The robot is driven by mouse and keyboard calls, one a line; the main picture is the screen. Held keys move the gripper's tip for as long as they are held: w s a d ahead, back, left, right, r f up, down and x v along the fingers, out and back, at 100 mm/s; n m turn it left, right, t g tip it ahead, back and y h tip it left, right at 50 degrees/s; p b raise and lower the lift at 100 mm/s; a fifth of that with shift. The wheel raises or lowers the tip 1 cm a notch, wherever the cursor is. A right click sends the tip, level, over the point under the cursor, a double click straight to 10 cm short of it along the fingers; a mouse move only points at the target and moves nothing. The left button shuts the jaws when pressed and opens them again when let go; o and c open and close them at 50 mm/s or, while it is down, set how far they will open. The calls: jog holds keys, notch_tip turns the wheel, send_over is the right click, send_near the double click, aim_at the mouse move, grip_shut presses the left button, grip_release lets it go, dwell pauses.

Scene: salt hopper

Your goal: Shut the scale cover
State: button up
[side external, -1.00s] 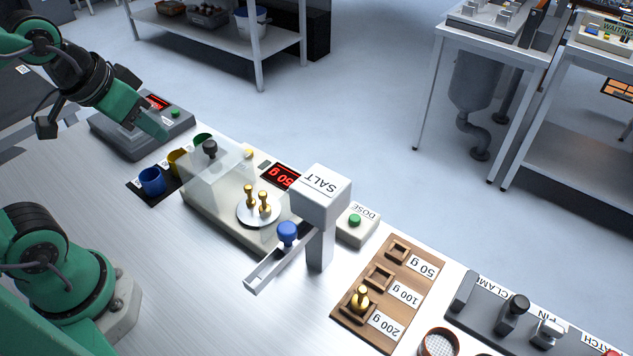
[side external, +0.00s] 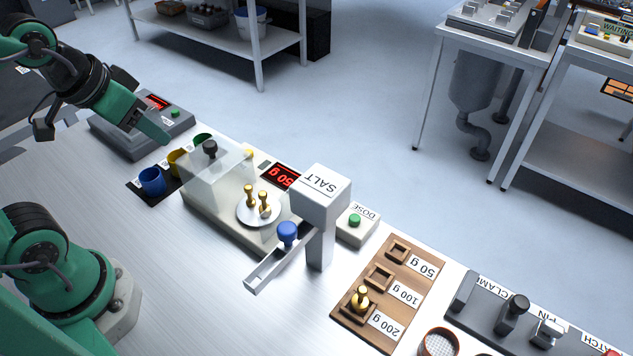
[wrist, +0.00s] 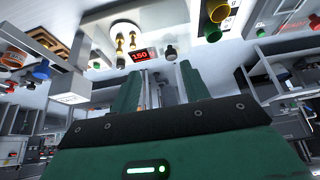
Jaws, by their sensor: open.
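The clear scale cover (side external: 222,178) with its black knob (side external: 209,149) sits over the left part of the beige scale (side external: 190,200). The cover is slid to the left, so the round pan (side external: 245,218) is uncovered. Two gold weights (side external: 256,200) stand on the pan. The red display (side external: 282,176) is lit and reads 150 in the wrist view (wrist: 143,54). The knob also shows in the wrist view (wrist: 171,52), just beyond the fingertips. My gripper (side external: 160,135) is open and empty, up and left of the cover; its two green fingers (wrist: 157,75) are apart.
The salt hopper (side external: 320,200) and its chute (side external: 275,270) with a blue knob stand right of the pan. Blue, yellow and green cups (side external: 152,181) sit left of the cover. A wooden weight tray (side external: 385,300) holds one weight. The front table is clear.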

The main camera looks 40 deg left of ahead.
jog(key=shift+w+n+g, duration=0.5)
jog(key=shift+w+n, duration=0.4)
jog(key=shift+n, duration=0.1)
jog(key=n+g, duration=0.4)
jog(key=n, duration=0.6)
send_near(209, 143)
jog(key=shift+s+d, duration=0.15)
jog(key=shift+s, duration=0.2)
jog(key=shift+w+f+n+g, duration=0.3)
jog(key=shift+w+f+n, duration=0.05)
jog(key=shift+w+n, duration=0.2)
jog(key=shift+f, duration=3.9)
jog(key=shift+c, duration=0.2)
grip_shut()
